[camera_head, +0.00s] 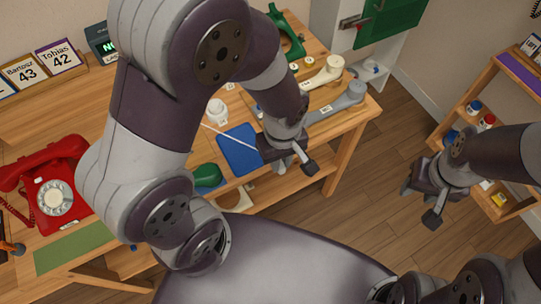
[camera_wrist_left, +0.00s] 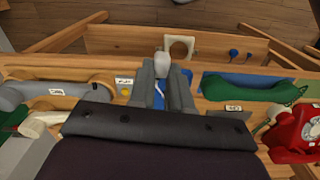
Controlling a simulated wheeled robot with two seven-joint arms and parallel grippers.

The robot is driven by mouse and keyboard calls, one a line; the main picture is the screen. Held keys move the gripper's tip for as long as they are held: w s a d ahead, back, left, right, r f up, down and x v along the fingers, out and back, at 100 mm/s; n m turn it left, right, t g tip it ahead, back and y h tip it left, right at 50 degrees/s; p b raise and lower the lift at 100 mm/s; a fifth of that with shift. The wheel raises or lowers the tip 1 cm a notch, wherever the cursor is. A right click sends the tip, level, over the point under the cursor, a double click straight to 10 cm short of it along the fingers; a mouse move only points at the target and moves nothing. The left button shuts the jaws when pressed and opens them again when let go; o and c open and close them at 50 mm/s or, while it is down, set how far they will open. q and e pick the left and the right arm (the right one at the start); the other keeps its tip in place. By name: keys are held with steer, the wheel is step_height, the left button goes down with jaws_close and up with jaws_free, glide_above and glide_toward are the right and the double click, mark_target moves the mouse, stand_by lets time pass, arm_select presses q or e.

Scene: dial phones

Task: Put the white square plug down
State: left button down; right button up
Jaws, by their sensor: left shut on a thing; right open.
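My left gripper (camera_head: 290,163) is over the right part of the table, by the edge of a blue mat (camera_head: 239,146). In the left wrist view it (camera_wrist_left: 161,85) is shut on a small pale block, the white square plug (camera_wrist_left: 162,62), which shows at the fingertips. In the head view the plug is hard to tell from the fingers. A thin white cord runs across the blue mat towards the left gripper. Whether the plug touches the table I cannot tell. My right gripper (camera_head: 427,198) is open and empty, off to the right above the floor.
A red dial phone (camera_head: 52,190) stands at the left, beside a green mat (camera_head: 75,249). A grey handset (camera_head: 338,101) and a cream handset (camera_head: 322,72) lie at the back right. A green handset (camera_wrist_left: 250,88) and a cream piece with a hole (camera_wrist_left: 180,47) show in the wrist view.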

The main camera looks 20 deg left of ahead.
arm_select(q)
steer(key=shift+d+n, duration=0.1)
steer(key=shift+n, duration=0.6)
steer(key=w+a+f, duration=0.1)
steer(key=a+f, duration=0.1)
steer(key=a, duration=0.1)
steer(key=w+a+f, duration=0.2)
steer(key=a, duration=0.2)
steer(key=w+a+f, duration=0.2)
steer(key=a, duration=0.1)
steer(key=shift+w+a+f, duration=0.1)
steer(key=shift+a+f, duration=0.2)
steer(key=shift+f, duration=0.05)
steer(key=f, duration=0.3)
steer(key=shift+a+f, duration=0.3)
steer(key=shift+a, duration=0.1)
steer(key=shift+w+f, duration=0.15)
steer(key=shift+f, duration=0.25)
